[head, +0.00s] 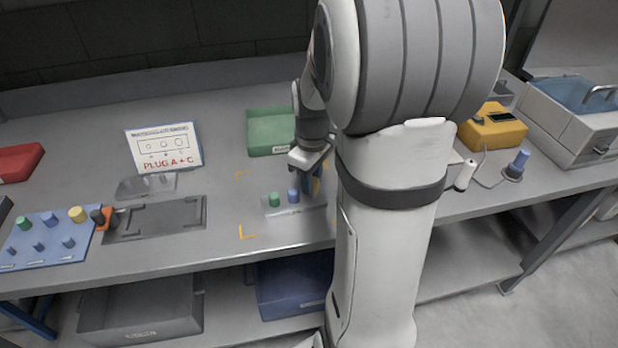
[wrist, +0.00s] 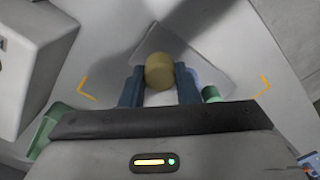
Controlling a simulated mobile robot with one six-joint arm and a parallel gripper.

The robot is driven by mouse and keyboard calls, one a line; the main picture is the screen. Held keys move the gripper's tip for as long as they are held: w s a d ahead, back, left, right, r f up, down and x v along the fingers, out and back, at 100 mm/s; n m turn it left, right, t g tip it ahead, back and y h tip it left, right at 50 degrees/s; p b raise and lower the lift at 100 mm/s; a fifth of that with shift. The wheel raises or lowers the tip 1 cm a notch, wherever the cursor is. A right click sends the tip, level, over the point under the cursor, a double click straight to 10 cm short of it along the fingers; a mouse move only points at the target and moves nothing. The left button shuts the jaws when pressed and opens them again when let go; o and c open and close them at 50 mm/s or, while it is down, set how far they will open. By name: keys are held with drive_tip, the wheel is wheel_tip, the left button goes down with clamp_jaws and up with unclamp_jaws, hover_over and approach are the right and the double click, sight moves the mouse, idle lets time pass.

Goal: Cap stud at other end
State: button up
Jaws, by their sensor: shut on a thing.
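My gripper (head: 310,183) is over the right part of a pale grey plate (head: 290,211) on the bench. In the wrist view its two blue fingers (wrist: 159,84) are shut on a round yellow cap (wrist: 159,71), seen end-on above the plate (wrist: 205,70). A green plug (head: 274,199) and a blue plug (head: 293,195) stand on the plate, left of the gripper. In the wrist view the green plug (wrist: 210,93) is partly hidden beside the right finger. I cannot tell whether the yellow cap touches the plate or a stud.
Yellow corner marks (head: 247,233) frame the plate. A green bin (head: 268,132) is behind it. To the left are a "PLUG A + C" sign (head: 163,148), a dark grey fixture (head: 160,218) and a blue board (head: 50,238) with several plugs. My arm hides the bench right of the plate.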

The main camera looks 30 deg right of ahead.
drive_tip(key=shift+f+b, duration=0.7)
drive_tip(key=shift+f, duration=0.4)
idle(0.3)
drive_tip(key=o, duration=1)
